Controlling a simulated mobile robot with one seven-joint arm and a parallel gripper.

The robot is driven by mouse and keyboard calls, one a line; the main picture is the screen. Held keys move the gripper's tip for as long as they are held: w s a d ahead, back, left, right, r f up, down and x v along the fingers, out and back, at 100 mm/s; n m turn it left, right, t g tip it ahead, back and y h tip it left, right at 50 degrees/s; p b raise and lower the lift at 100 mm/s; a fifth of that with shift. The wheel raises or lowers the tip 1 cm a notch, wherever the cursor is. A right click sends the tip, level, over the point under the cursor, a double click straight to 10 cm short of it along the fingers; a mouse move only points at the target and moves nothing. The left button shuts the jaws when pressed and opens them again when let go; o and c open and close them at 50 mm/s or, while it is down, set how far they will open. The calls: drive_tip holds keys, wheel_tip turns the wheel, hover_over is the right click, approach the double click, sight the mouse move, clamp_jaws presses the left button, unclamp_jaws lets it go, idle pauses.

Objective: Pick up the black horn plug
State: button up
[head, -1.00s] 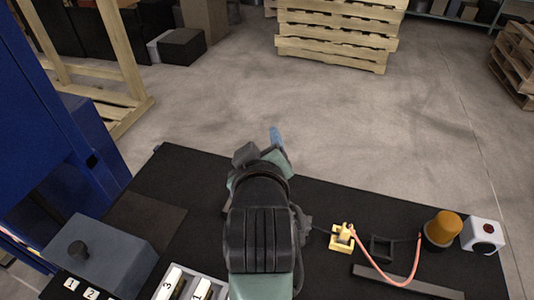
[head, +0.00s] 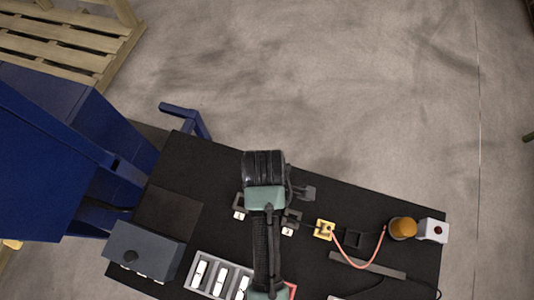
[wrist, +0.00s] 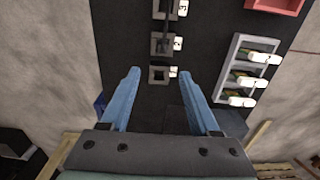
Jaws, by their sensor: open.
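My gripper (wrist: 164,72) shows in the wrist view with its two blue fingers spread and nothing between them. Between and beyond the fingertips lies a small black square socket (wrist: 151,75) beside a white tag. In the head view my arm hides the fingers. I cannot identify the black horn plug with certainty. A small dark piece (head: 306,192) lies just right of my arm in the head view, but it is too small to tell what it is.
On the black table stand a grey box (head: 145,250), a tray of white-topped pieces (head: 205,277), a yellow block (head: 325,229) with a pink cable, an orange beacon (head: 402,228) and a white button box (head: 431,230). A blue frame (head: 60,160) stands left.

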drive_tip(key=f, duration=0.6)
drive_tip(key=shift+s+f, duration=0.25)
drive_tip(key=shift+f, duration=0.05)
drive_tip(key=shift+d+f+p, duration=0.15)
drive_tip(key=shift+f+p, duration=0.15)
drive_tip(key=shift+f, duration=1.25)
drive_tip(key=shift+d+f+p, duration=0.1)
drive_tip(key=shift+f+p, duration=0.2)
drive_tip(key=shift+f, duration=1.2)
clamp_jaws()
